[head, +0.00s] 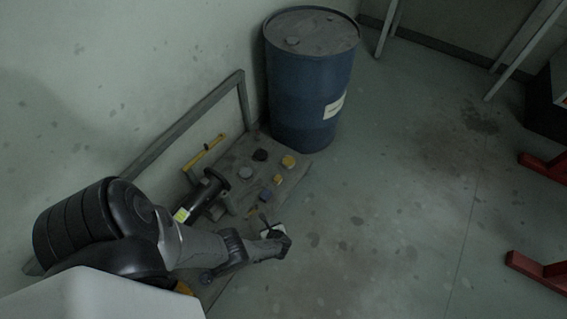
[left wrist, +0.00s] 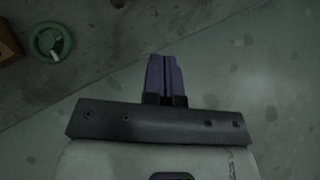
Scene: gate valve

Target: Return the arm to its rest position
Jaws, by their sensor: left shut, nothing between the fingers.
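My left arm (head: 200,247) comes in from the lower left in the head view and reaches over the edge of a low grey platform. Its far end is small and dark there, and the fingers cannot be made out. In the left wrist view my left gripper (left wrist: 164,62) is shut, its two purple-grey fingers side by side with nothing between them. A green wheel-like ring (left wrist: 50,40) lies at the upper left of that view, apart from the gripper. My right gripper is in neither view.
A blue drum (head: 310,85) stands by the wall. The platform (head: 290,180) carries a dark flanged piece (head: 215,180), a yellow bar (head: 203,152) and several small parts. A grey frame (head: 185,122) stands along the wall. Red legs (head: 540,270) are at right; floor between is clear.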

